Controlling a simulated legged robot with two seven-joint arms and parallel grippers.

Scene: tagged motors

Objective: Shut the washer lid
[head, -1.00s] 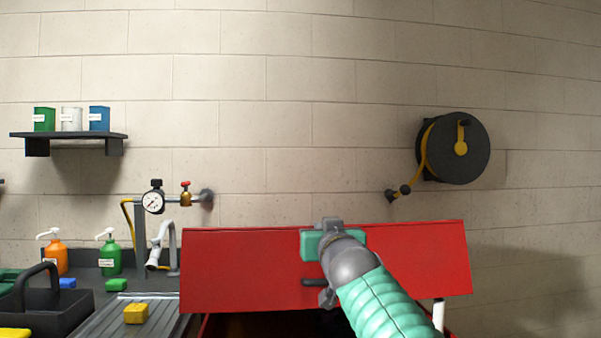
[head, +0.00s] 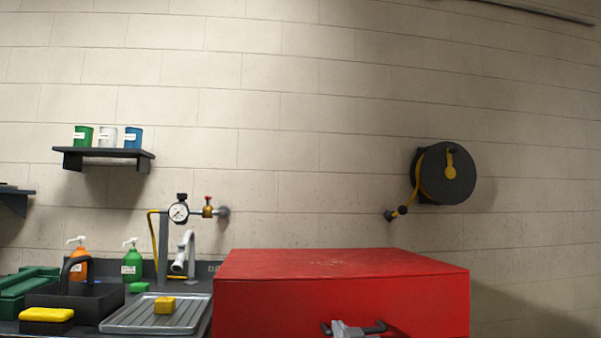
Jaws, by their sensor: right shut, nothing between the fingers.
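The red washer lid (head: 325,264) shows in the lower middle of the head view. Its top lies nearly flat, and a red front face (head: 300,307) drops below it. No dark opening shows, but the lower part of the washer is cut off by the picture's bottom edge. A dark handle (head: 375,328) sits low on the front face. My right gripper (head: 345,329) is at the bottom edge, in front of the red face beside the handle, mostly cut off. It is shut and empty. Whether it touches the handle I cannot tell. My left gripper is out of view.
Left of the washer is a counter with a ribbed drainer (head: 130,318), a yellow sponge (head: 164,305), a black caddy (head: 75,297), a tap (head: 185,252) and soap bottles (head: 132,264). A hose reel (head: 446,173) hangs on the wall. The space right of the washer looks clear.

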